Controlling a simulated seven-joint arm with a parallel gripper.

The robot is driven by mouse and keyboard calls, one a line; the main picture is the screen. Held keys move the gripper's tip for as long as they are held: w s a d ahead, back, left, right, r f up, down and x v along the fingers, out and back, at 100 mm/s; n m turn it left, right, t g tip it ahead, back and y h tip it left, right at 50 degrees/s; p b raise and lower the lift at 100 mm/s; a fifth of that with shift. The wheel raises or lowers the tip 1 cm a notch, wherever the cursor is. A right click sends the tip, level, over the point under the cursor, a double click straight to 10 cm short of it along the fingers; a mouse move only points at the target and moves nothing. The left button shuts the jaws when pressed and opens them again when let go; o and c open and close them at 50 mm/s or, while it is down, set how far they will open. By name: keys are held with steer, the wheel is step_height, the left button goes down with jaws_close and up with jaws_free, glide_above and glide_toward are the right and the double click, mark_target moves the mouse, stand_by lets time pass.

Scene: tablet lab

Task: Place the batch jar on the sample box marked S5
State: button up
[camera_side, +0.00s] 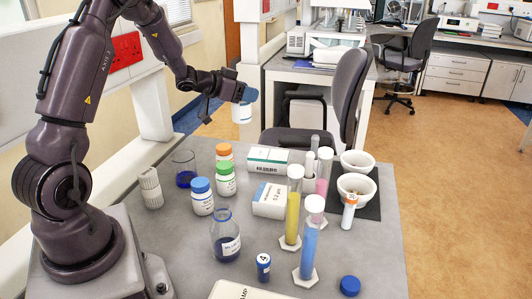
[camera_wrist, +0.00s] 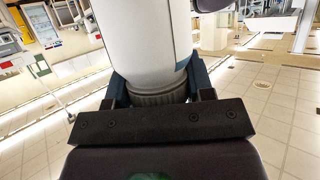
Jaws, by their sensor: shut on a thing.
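My gripper (camera_side: 246,94) is raised over the far side of the table, near the chair. It is shut on a white jar (camera_side: 241,114), which hangs clear of the table. In the wrist view the jar (camera_wrist: 150,40) fills the upper middle, and its grey ribbed part sits between the dark fingers of my gripper (camera_wrist: 158,92). I take this for the batch jar; its label is not readable. A white box (camera_side: 245,291) with partial dark lettering is cut off by the bottom edge of the side view. I cannot read S5 on any box.
Several capped jars (camera_side: 202,197), a blue-liquid bottle (camera_side: 226,243) and glass cylinders (camera_side: 309,243) crowd the table (camera_side: 185,255). White cartons (camera_side: 270,200) stand mid-table. Mortars (camera_side: 357,188) are on a dark mat at right. A blue vial (camera_side: 263,265) and a blue cap (camera_side: 350,286) are in front.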

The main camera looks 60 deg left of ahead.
steer(key=s+d+m+h, duration=0.1)
steer(key=d+m+h, duration=0.15)
steer(key=d, duration=0.55)
steer(key=shift+h, duration=0.25)
steer(key=shift+w+a+f, duration=0.95)
steer(key=shift+w+f, duration=1.05)
steer(key=shift+f, duration=0.25)
steer(key=shift+w+a+f, duration=0.95)
steer(key=shift+w+f, duration=1)
steer(key=shift+f, duration=0.25)
steer(key=shift+w+a+f, duration=0.95)
steer(key=shift+w+f, duration=1.05)
steer(key=shift+f, duration=0.25)
steer(key=shift+f, duration=0.15)
steer(key=o, duration=1)
steer(key=shift+c, duration=0.2)
